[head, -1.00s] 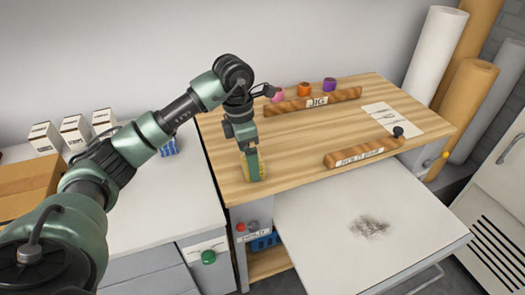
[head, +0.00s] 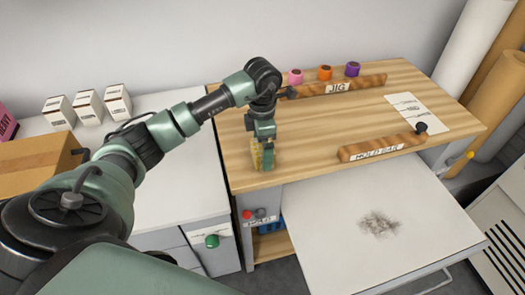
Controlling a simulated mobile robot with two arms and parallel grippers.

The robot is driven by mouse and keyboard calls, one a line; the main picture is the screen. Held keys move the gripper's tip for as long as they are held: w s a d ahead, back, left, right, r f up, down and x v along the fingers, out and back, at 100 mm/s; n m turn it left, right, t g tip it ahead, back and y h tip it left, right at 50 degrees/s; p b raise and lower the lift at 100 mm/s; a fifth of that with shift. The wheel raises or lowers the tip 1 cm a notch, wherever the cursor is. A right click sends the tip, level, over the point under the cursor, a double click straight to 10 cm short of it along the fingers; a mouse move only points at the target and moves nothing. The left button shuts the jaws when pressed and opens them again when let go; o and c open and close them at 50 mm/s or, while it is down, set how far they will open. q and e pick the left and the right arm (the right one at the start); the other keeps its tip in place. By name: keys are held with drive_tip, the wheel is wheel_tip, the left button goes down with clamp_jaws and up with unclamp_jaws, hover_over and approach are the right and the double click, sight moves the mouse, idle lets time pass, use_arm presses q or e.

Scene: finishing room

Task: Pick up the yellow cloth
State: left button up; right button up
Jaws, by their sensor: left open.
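The yellow cloth (head: 256,154) shows as a small yellow patch on the wooden bench top, near its front left edge. My left gripper (head: 265,161) points down at the cloth, with its green fingers low over the bench. It is open. The gripper covers part of the cloth, and I cannot tell whether the fingers touch it. My right gripper is not in view.
The wooden bench (head: 300,135) carries a JIG bar (head: 365,85), a HOLD BAR (head: 365,151) and pink, orange and purple pots. A white panel (head: 340,215) with a dark smudge juts out in front. Boxes (head: 88,102) stand left.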

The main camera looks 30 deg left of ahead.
use_arm(q)
drive_tip(key=c, duration=1.3)
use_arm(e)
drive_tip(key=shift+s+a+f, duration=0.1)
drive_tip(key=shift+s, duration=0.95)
use_arm(q)
drive_tip(key=shift+r, duration=0.2)
drive_tip(key=shift+r, duration=0.3)
wheel_tip(320, 180, up, 19)
drive_tip(key=shift+r+p, duration=0.1)
drive_tip(key=shift+p, duration=0.5)
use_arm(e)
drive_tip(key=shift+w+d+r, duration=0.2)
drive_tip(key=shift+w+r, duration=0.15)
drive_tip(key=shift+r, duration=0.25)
